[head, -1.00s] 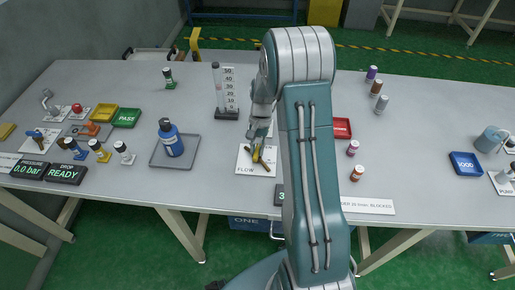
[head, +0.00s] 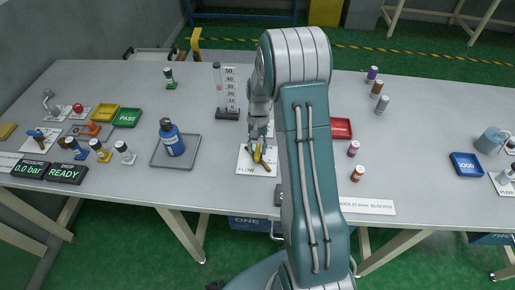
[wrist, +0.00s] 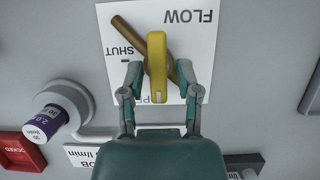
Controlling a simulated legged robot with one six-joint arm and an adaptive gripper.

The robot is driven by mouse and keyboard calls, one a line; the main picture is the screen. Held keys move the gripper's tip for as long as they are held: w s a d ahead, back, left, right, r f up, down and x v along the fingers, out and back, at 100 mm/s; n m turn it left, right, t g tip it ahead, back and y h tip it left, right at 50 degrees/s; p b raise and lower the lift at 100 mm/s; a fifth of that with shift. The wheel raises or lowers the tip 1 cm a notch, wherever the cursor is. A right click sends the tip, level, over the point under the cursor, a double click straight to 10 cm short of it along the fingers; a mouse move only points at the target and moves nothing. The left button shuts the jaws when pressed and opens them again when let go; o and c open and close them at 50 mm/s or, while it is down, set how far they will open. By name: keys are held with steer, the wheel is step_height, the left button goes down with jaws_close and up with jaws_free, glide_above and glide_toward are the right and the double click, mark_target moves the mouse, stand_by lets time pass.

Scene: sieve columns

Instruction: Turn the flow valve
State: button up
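The flow valve has a yellow handle (wrist: 157,68) over a brown brass-coloured pipe (wrist: 130,35), on a white plate (wrist: 200,45) marked FLOW and SHUT. Another word on the plate is partly hidden by my gripper. In the head view the valve's white plate (head: 246,167) lies near the table's front, left of my arm. My gripper (wrist: 159,70) is open, its two fingers on either side of the yellow handle with a visible gap on each side. In the head view my gripper (head: 259,145) points down at the valve.

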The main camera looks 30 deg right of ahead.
stand_by(0.3)
steer(key=v, duration=1.1)
steer(key=shift+w+r, duration=0.2)
steer(key=shift+r, duration=0.15)
